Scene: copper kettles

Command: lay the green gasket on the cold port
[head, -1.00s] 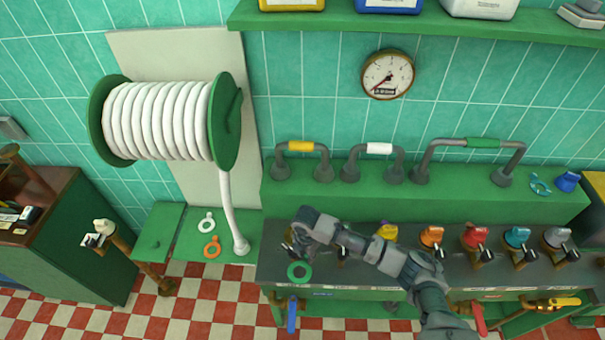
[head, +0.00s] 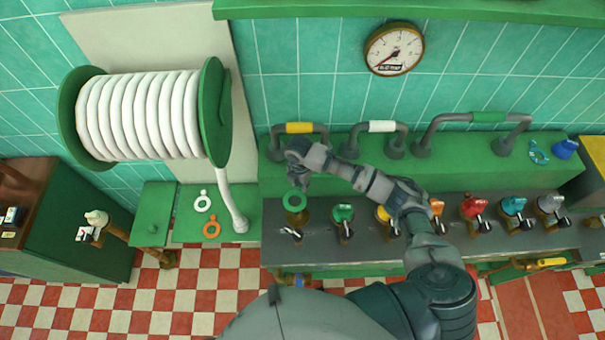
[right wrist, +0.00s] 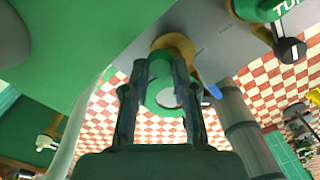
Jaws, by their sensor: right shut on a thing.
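My right gripper (head: 299,180) is shut on the green gasket (head: 294,201), a ring with a tab. The gasket hangs below the fingers in the head view, in front of the leftmost brass port (head: 292,217) on the dark counter. In the right wrist view the gasket (right wrist: 160,92) is between the two fingers, and the brass port (right wrist: 178,46) shows just beyond it. The gap between gasket and port cannot be judged. No readable label marks this port as cold; a blue lever (head: 300,280) is below it. My left gripper is not in view.
Several coloured valve knobs, the green one (head: 343,213) nearest, stand along the counter (head: 400,252) to the right. White (head: 202,203) and orange (head: 212,229) gaskets lie on a green panel left, beside the hose end (head: 240,224).

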